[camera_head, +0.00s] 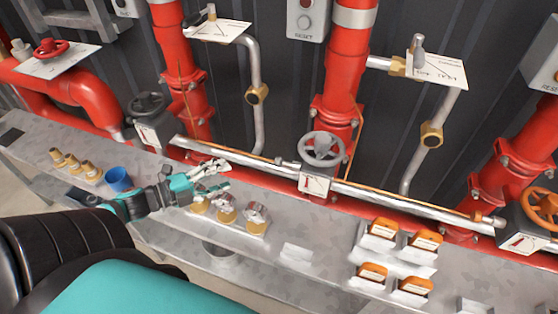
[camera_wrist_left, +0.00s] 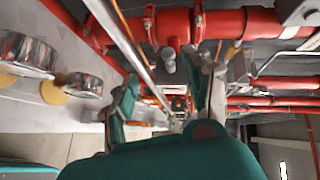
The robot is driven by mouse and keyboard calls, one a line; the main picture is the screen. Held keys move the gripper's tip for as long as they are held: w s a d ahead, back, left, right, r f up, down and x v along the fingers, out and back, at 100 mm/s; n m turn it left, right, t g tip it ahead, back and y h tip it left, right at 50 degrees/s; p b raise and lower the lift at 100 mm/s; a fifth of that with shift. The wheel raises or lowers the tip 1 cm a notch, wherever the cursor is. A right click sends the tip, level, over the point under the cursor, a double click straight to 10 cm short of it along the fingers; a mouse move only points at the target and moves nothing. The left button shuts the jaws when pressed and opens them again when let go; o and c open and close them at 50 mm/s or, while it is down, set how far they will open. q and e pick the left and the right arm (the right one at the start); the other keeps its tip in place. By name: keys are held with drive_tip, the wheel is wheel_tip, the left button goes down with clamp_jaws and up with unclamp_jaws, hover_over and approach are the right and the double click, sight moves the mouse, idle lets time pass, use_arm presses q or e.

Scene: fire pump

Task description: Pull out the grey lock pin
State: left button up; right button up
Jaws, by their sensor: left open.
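My left gripper (camera_head: 222,174) reaches in from the left over the grey bench, pointing right, with its fingers apart. In the left wrist view the open fingers (camera_wrist_left: 172,92) have a gap between them with nothing gripped. A small grey pin-like piece (camera_head: 284,161) shows beside the grey handwheel (camera_head: 322,149), on the long silver bar (camera_head: 385,193), right of my fingertips and apart from them. In the left wrist view a grey rounded piece (camera_wrist_left: 168,60) shows beyond the fingers; I cannot tell whether it is the lock pin. My right gripper is not in view.
Brass fittings with silver caps (camera_head: 257,212) stand on the bench just below my gripper. A blue cup (camera_head: 118,179) stands at left. Orange-topped blocks (camera_head: 373,272) sit at right. Red pipes (camera_head: 343,65) rise behind the bar. The bench between caps and blocks is mostly clear.

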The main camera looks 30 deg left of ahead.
sight(279, 161)
use_arm(q)
drive_tip(key=w+d, duration=0.3)
drive_tip(key=w, duration=0.1)
drive_tip(key=w+d+m+h, duration=0.1)
drive_tip(key=w+d, duration=0.2)
drive_tip(key=w, duration=0.2)
drive_tip(key=w+d+f+m, duration=0.1)
drive_tip(key=w+d, duration=0.2)
drive_tip(key=w, duration=0.1)
drive_tip(key=shift+w+g+h, duration=0.3)
drive_tip(key=shift+w+h, duration=0.1)
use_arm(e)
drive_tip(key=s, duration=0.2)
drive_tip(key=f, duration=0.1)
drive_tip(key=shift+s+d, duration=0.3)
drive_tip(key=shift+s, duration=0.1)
use_arm(q)
clamp_jaws()
